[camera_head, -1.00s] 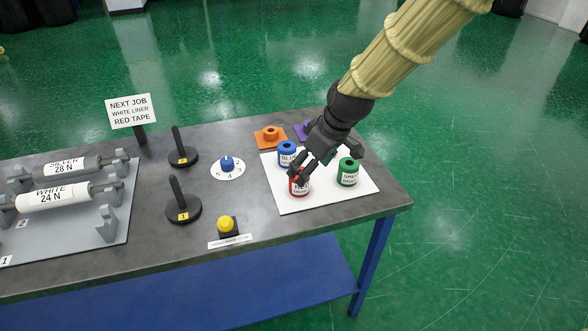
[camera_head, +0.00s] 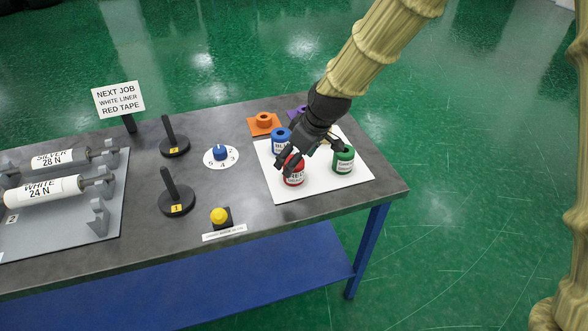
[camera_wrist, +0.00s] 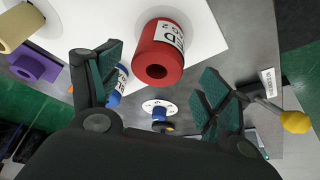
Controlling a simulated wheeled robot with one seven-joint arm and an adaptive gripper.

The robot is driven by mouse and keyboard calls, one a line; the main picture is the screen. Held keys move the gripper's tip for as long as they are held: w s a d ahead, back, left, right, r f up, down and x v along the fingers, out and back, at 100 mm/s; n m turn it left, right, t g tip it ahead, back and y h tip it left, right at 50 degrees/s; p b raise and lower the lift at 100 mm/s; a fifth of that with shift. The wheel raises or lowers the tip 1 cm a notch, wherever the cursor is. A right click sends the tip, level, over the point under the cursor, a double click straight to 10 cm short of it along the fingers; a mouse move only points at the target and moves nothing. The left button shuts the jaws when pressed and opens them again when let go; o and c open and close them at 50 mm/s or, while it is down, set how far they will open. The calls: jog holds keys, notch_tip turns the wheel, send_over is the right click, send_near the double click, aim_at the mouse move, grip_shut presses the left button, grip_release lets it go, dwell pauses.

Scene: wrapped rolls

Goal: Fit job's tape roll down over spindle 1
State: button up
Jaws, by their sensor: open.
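The sign (camera_head: 118,99) reads white liner, red tape. The red tape roll (camera_head: 294,178) stands on the white mat (camera_head: 340,183); its body and bore also show in the wrist view (camera_wrist: 168,45). My gripper (camera_head: 306,160) is open above it, with one finger partly in front of the roll. In the wrist view the roll shows between and beyond the spread fingers; I see no grip on it. Spindle 1 (camera_head: 172,186) is a bare black upright post on a round base with a yellow "1" label, well to the left of my gripper.
The blue roll (camera_head: 281,142) and green roll (camera_head: 344,160) stand close to the red one. An orange piece (camera_head: 264,122) is behind. Spindle 2 (camera_head: 170,138), a blue dial (camera_head: 220,153) and a yellow button (camera_head: 219,215) are to the left. The table front edge is near.

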aim_at(296, 178)
jog(key=f, duration=0.1)
jog(key=f+p, duration=0.1)
jog(key=f, duration=0.1)
jog(key=shift+w+a, duration=0.1)
jog(key=shift+w, duration=0.2)
jog(key=shift+x, duration=0.9)
jog(key=c, duration=1.2)
